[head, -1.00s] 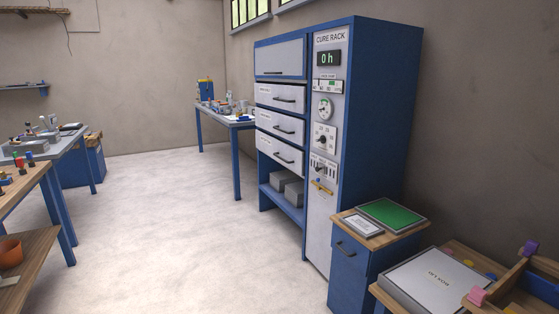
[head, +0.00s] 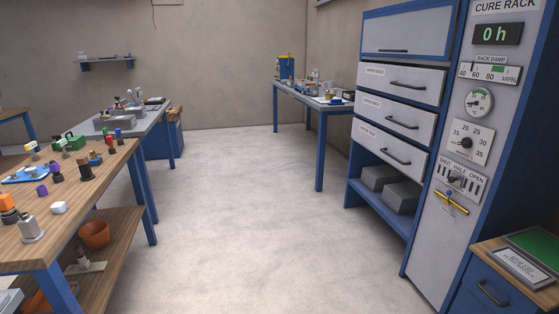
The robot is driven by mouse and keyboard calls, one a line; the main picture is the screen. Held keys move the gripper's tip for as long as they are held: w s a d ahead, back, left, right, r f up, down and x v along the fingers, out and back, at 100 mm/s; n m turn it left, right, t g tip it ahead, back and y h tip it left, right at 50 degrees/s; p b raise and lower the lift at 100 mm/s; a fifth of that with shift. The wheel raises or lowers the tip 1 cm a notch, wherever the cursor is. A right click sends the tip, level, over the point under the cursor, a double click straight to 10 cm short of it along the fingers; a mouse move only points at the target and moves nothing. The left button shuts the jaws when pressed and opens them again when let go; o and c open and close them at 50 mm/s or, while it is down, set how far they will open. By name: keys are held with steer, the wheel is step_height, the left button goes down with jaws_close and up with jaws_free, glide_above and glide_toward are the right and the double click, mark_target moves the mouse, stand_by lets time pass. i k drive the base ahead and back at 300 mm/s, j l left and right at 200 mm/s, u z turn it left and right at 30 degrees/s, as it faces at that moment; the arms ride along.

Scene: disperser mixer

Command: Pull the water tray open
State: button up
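The blue cure rack (head: 352,190) stands at the right in the head view. It has three white drawer fronts with dark bar handles: an upper one (head: 375,78), a middle one (head: 375,107) and a lowest one (head: 368,137). All three look shut. Their small labels are too blurred to read surely, so I cannot tell from them which is the water tray. The lowest drawer's handle (head: 396,155) is in plain view. My gripper is not in view.
An open shelf with grey blocks (head: 402,196) lies under the drawers. A control panel (head: 462,140) is right of them, and a small blue cabinet (head: 490,290) stands at lower right. A cluttered wooden bench (head: 110,185) is at left. The floor (head: 240,220) between is clear.

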mark_target(412, 160)
steer(key=i+u, duration=0.1)
steer(key=i, duration=1.85)
steer(key=i+z, duration=0.15)
steer(key=i, duration=0.35)
steer(key=i+j+z, duration=0.1)
steer(key=i, duration=0.45)
steer(key=i+j+z, duration=0.15)
steer(key=i, duration=0.35)
steer(key=i+j+z, duration=0.15)
steer(key=i, duration=0.35)
steer(key=j, duration=0.1)
